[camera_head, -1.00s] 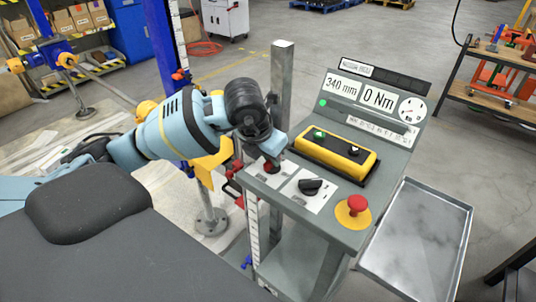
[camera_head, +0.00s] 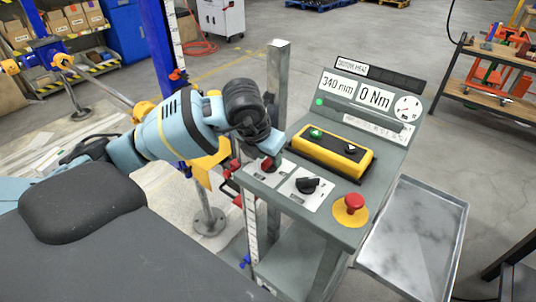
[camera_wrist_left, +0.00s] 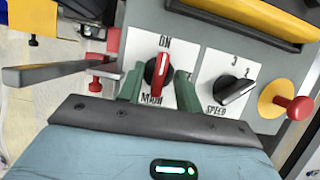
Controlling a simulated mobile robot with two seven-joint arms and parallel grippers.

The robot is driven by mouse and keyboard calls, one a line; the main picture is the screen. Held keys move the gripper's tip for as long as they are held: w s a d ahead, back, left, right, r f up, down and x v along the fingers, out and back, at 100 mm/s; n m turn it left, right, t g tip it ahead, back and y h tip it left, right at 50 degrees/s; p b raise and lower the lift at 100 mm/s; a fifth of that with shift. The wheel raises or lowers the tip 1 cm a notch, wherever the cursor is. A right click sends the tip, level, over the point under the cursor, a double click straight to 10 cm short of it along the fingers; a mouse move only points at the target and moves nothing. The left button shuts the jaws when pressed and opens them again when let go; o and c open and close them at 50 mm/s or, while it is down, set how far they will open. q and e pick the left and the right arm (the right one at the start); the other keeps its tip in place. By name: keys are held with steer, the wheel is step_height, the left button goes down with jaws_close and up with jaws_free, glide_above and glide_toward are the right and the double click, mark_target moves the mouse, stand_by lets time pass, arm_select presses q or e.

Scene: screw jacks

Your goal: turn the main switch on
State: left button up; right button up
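The main switch (camera_wrist_left: 158,75) is a red-and-black rotary knob on a white plate marked ON and MAIN, on the grey control console (camera_head: 310,215). The white mark on the knob is at its end near the ON label. My left gripper (camera_wrist_left: 159,82) has its two green fingers apart, one on each side of the knob. A small gap seems to show beside each finger, so contact is not clear. In the head view the wrist hides most of the switch (camera_head: 267,164) and the left gripper (camera_head: 272,157). My right gripper is not in view.
A black speed knob (camera_head: 308,185) and a red emergency button (camera_head: 354,202) are right of the switch. A yellow button box (camera_head: 332,150) sits behind, below the displays and a lit green lamp (camera_head: 319,102). A metal tray (camera_head: 415,240) juts out right.

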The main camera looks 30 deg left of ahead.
mark_target(261, 175)
arm_select(q)
steer(key=v, duration=0.8)
steer(key=shift+f, duration=0.1)
stand_by(0.4)
